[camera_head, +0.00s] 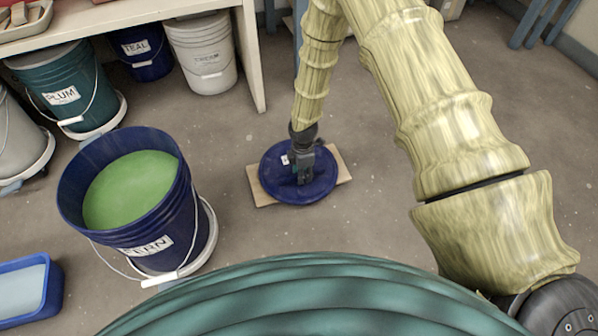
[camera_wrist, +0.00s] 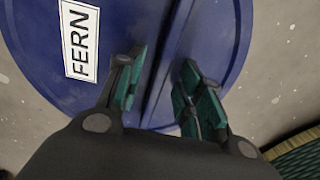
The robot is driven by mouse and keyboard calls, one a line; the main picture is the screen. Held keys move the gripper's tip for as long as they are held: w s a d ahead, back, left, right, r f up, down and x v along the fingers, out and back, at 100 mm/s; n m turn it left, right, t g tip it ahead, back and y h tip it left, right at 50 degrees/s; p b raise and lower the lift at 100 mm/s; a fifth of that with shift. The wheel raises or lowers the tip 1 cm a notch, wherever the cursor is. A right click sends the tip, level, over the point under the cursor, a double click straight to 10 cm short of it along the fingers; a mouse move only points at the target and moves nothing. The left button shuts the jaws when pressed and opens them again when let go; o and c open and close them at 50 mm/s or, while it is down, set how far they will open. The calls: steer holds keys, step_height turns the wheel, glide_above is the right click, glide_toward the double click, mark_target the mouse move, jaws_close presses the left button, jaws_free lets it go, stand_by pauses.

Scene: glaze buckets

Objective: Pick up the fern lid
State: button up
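The fern lid (camera_head: 319,187) is a round dark blue disc lying on a wooden board on the floor, in the middle of the head view. In the wrist view the lid (camera_wrist: 215,45) fills much of the picture, with a white FERN label and a raised rib across it. My gripper (camera_head: 303,180) points down over the middle of the lid. In the wrist view its two teal-padded fingers (camera_wrist: 158,98) are apart, one on each side of the rib, with a gap showing. I cannot tell whether the fingertips touch the lid.
The open blue FERN bucket (camera_head: 180,235), full of green glaze, stands left of the lid. The wooden board (camera_head: 264,196) sticks out under the lid. A blue tray (camera_head: 50,290) is at the lower left. PLUM (camera_head: 50,100) and TEAL (camera_head: 145,60) buckets are near a table (camera_head: 255,60).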

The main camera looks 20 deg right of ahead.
steer(key=shift+f+p, duration=0.2)
steer(key=shift+p, duration=0.15)
stand_by(0.7)
jaws_close()
